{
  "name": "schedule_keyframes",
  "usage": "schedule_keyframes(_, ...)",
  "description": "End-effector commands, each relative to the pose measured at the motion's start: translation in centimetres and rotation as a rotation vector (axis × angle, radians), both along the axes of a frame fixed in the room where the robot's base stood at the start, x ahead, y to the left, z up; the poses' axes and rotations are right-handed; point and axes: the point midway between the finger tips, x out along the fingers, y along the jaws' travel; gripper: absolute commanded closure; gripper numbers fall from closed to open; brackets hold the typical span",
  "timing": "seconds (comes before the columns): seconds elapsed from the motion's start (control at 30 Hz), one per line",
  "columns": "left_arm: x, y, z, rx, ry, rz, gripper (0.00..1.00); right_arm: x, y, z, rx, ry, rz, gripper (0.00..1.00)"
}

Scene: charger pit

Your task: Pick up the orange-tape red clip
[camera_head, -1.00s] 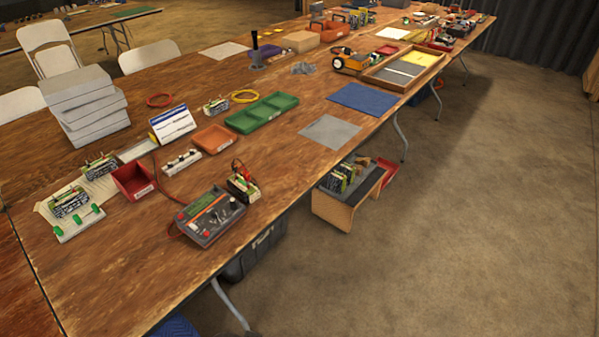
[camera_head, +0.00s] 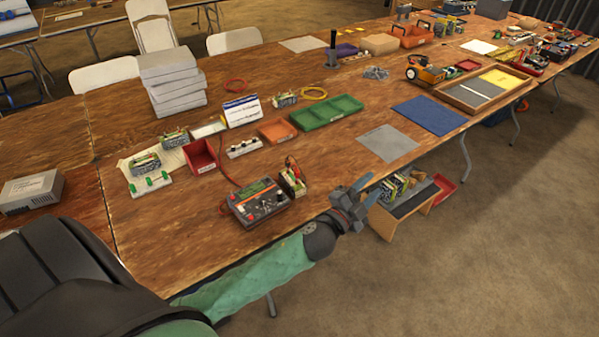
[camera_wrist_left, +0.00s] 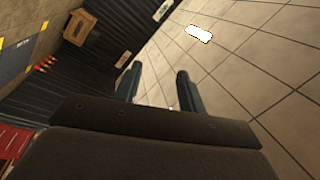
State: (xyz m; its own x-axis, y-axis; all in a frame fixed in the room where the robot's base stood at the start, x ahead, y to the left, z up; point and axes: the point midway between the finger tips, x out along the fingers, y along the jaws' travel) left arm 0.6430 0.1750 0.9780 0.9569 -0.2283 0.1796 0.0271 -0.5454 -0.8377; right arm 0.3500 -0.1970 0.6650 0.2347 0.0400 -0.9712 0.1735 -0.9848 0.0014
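A small battery pack (camera_head: 292,180) stands at the table's front edge beside a grey tester (camera_head: 258,203). A thin red clip or lead (camera_head: 291,162) rises from the top of the pack; orange tape is too small to make out. My left gripper (camera_head: 368,189) is to the right of the pack, just past the table's front edge and apart from it. In the left wrist view its two fingers (camera_wrist_left: 158,88) are spread with nothing between them. That view shows floor and wall, not the clip. My right gripper is not in view.
The wooden table's (camera_head: 340,185) front edge runs close beside my left arm. A wooden rack of packs (camera_head: 402,208) stands low beyond the edge, near the gripper. A red bin (camera_head: 201,156), orange tray (camera_head: 277,131) and green tray (camera_head: 325,111) lie behind the tester.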

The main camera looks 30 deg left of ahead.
Motion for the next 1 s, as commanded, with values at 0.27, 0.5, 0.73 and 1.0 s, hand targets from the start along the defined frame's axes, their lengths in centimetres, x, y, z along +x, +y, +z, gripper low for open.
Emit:
schedule_keyframes(0.27,2.0,-5.7,3.5,0.416,-0.349,-0.368,0.6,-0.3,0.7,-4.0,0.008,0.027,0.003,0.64)
schedule_keyframes(0.5,2.4,-7.4,0.8,0.833,-0.505,-0.71,0.6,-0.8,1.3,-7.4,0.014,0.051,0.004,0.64)
schedule_keyframes(0.73,3.8,-3.2,-4.4,1.264,-0.488,-1.036,0.6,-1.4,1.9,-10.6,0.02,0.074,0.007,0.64)
schedule_keyframes(1.0,6.7,9.9,-8.4,1.744,-0.204,-1.378,0.6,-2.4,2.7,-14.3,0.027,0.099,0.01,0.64)
